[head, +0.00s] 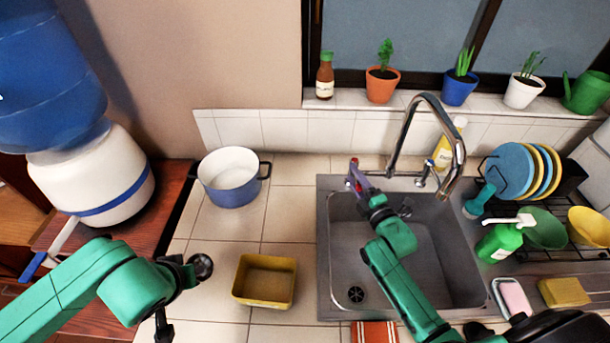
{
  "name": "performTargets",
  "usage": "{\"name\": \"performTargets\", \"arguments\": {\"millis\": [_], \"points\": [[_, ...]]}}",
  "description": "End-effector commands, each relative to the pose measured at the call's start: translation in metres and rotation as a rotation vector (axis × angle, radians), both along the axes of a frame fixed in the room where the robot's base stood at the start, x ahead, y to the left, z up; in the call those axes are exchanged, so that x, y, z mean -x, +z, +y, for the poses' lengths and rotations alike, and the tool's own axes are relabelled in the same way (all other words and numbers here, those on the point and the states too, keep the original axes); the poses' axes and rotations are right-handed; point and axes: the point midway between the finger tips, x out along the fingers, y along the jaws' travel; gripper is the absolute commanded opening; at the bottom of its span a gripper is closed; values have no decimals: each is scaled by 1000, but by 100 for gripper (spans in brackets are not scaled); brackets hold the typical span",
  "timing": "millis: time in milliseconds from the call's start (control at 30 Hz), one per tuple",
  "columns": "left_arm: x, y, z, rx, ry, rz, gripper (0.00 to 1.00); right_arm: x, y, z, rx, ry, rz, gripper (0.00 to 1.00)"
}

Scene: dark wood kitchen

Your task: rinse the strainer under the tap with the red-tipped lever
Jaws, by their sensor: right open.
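The steel tap (448,135) arches over the sink (345,225). A lever with a red tip (352,164) shows at the tap's left, and a lever with a blue tip (423,174) at its right. My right gripper (358,180) is open right at the red-tipped lever; I cannot tell whether it touches it. No water stream shows. A yellow rectangular open container (265,280), possibly the strainer, sits on the tiled counter left of the sink; no holes are clear. The visible basin holds no strainer. My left gripper (163,326) is at the lower left, its jaws unclear.
A blue-and-white pot (230,178) stands on the counter behind the yellow container. A dish rack with plates (510,170), a green soap bottle (498,242) and a sponge (563,292) are right of the sink. Potted plants (382,82) line the sill. Counter tiles around the yellow container are clear.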

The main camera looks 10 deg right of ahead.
Motion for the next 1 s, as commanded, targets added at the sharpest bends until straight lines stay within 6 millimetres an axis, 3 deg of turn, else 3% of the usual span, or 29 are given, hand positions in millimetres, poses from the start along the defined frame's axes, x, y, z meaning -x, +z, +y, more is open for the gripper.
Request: {"name": "performTargets", "arguments": {"millis": [133,367,433,500,533,1000], "points": [[0,-11,0,0,0,-1,0,-17,-2,2,1,0,0,52],[0,-9,0,1,0,-1,0,-18,0,2,0,0,3,52],[0,-9,0,1,0,0,0,-18,0,2,0,0,3,33],[0,-9,0,1,0,-1,0,-18,0,2,0,0,2,7],[0,-9,0,0,0,0,0,-18,0,2,0,0,2,0],[0,-9,0,0,0,-1,0,-19,2,2,1,-1,-1,0]]}}
